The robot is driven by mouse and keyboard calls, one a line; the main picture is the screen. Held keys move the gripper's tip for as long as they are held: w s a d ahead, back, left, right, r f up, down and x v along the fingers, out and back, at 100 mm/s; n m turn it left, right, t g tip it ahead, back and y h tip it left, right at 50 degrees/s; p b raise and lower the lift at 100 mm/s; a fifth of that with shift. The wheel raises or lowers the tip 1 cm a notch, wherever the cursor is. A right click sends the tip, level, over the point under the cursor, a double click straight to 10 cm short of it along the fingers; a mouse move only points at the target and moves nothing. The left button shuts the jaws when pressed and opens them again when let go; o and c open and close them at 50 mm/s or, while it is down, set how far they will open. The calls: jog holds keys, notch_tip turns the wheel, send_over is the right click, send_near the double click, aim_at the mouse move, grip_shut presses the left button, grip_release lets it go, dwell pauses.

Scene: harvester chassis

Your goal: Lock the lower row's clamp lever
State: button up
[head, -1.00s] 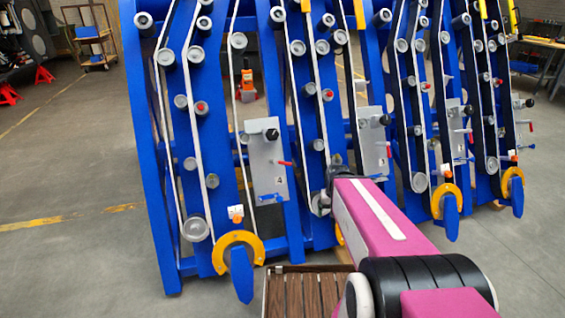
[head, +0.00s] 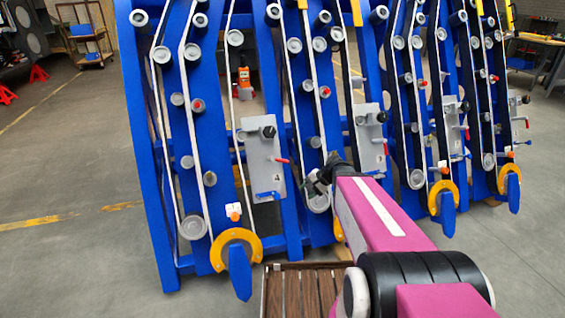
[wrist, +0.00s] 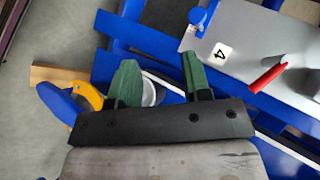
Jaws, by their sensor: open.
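A grey plate marked 4 (head: 256,165) is mounted on the blue frame, left of my arm. It carries a black knob, a red-handled lever (head: 281,160) and a blue-handled lever (head: 268,194) near its lower edge. In the wrist view the plate (wrist: 250,42) is at the upper right, with the red lever (wrist: 267,76) at the right and the blue lever (wrist: 198,18) at the top. I cannot tell which lever is the lower row's clamp. My gripper (wrist: 160,72) has green fingers, spread apart and empty, clear of both levers. In the head view my gripper (head: 318,182) is right of the plate, its fingers hard to make out.
Blue uprights with rollers and white belts (head: 192,228) surround the plate. A yellow ring with a blue tab (head: 238,260) is below it. Another grey plate (head: 370,145) stands to the right. A slatted wooden surface (head: 300,291) lies below.

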jog(key=w+a+r+m+t+y, duration=0.2)
jog(key=w+m+y, duration=0.1)
jog(key=w, duration=0.4)
jog(key=m+t+y, duration=0.3)
jog(key=m, duration=0.2)
send_near(285, 161)
jog(key=x, duration=1.1)
jog(key=shift+w+a, duration=0.1)
jog(key=shift+w, duration=0.05)
jog(key=shift+c, duration=0.2)
grip_shut()
